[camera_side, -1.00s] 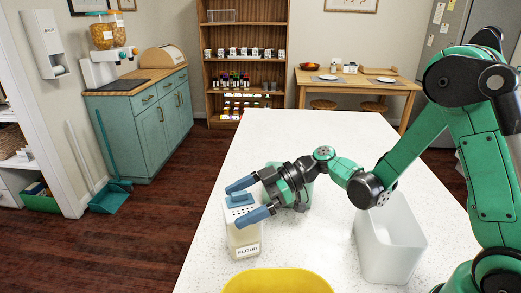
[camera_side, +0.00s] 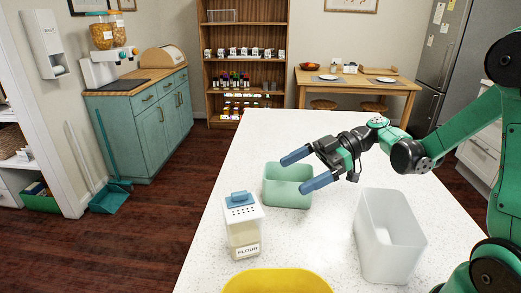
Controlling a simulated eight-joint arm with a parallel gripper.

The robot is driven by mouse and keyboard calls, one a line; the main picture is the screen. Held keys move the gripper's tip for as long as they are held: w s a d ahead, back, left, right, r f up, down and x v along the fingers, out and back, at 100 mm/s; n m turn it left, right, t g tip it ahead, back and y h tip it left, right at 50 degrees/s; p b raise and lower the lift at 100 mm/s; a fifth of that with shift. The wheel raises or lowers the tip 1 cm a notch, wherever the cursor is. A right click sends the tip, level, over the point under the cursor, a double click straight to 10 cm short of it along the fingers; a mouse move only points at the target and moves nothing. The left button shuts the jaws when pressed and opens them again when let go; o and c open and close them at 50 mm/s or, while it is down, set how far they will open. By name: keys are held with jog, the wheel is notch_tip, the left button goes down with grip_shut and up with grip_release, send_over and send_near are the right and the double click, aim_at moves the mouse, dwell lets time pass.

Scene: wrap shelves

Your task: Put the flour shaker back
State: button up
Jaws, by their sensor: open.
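The flour shaker (camera_side: 244,226) stands upright on the white counter, near its left edge. It has a clear body, a white perforated top with a blue tab, and a FLOUR label facing the camera. My gripper (camera_side: 297,171) is open and empty. In the picture it is above and to the right of the shaker, apart from it, with its fingers over the area of a pale green bin.
The pale green bin (camera_side: 287,194) stands behind the shaker. A white open bin (camera_side: 370,240) stands to the right, and a yellow container (camera_side: 277,281) is at the front edge. The counter's far part (camera_side: 300,130) is clear. A wooden shelf (camera_side: 243,71) stands at the back.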

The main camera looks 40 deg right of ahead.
jog(key=shift+s+a+m+t+h, duration=0.25)
jog(key=shift+s+m+h, duration=0.5)
jog(key=shift+m+h, duration=1.45)
jog(key=shift+s+a+m+t+h, duration=0.1)
jog(key=shift+s+m+t+h, duration=0.5)
jog(key=shift+m+h, duration=1.55)
jog(key=shift+s+a+m+t+h, duration=0.15)
jog(key=shift+s+m+h, duration=0.8)
jog(key=shift+m+h, duration=1.25)
